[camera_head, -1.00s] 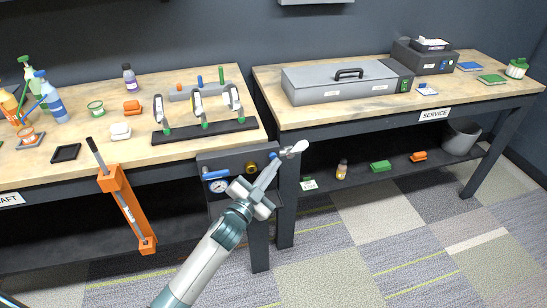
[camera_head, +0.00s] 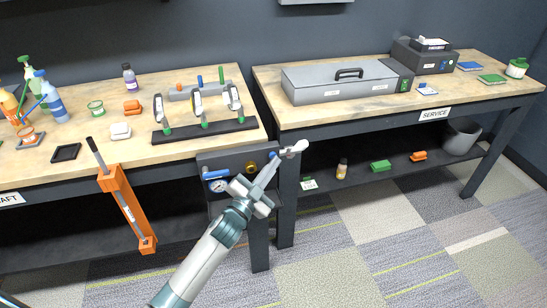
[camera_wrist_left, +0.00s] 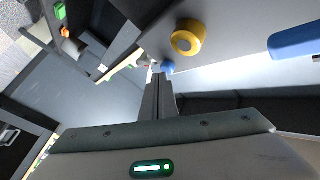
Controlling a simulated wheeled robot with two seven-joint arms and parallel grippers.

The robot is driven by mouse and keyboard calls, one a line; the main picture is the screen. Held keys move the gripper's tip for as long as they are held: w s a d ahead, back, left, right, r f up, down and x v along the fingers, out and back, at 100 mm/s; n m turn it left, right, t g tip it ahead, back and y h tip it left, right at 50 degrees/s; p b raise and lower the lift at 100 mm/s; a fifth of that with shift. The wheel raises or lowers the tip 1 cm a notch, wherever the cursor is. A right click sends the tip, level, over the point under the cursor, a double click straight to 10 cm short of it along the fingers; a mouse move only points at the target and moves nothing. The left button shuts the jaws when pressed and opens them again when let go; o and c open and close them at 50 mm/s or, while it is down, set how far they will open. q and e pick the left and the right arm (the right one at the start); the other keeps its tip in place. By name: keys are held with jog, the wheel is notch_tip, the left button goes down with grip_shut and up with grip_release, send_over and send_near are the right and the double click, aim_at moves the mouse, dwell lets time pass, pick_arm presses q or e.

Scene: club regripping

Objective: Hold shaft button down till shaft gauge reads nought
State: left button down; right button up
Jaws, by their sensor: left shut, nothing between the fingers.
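A dark grey panel (camera_head: 232,160) hangs at the front right of the left bench. It carries a round white gauge (camera_head: 218,186), too small to read, under a blue handle (camera_head: 215,174) and beside a brass-yellow fitting (camera_head: 249,167). My left gripper (camera_head: 272,160) is shut and empty, its tips at the panel's right part by a blue button. In the left wrist view the shut fingers (camera_wrist_left: 158,80) end right at the blue button (camera_wrist_left: 167,67); they look in contact, but I cannot tell how far it is pressed. The yellow fitting (camera_wrist_left: 188,38) is close by. My right gripper is not visible.
A pale nozzle (camera_head: 295,147) sticks out right of the button. An orange clamp (camera_head: 126,208) with a shaft hangs left of the panel. A dark rack (camera_head: 205,132) stands on the bench above. The bench legs are close to my left forearm.

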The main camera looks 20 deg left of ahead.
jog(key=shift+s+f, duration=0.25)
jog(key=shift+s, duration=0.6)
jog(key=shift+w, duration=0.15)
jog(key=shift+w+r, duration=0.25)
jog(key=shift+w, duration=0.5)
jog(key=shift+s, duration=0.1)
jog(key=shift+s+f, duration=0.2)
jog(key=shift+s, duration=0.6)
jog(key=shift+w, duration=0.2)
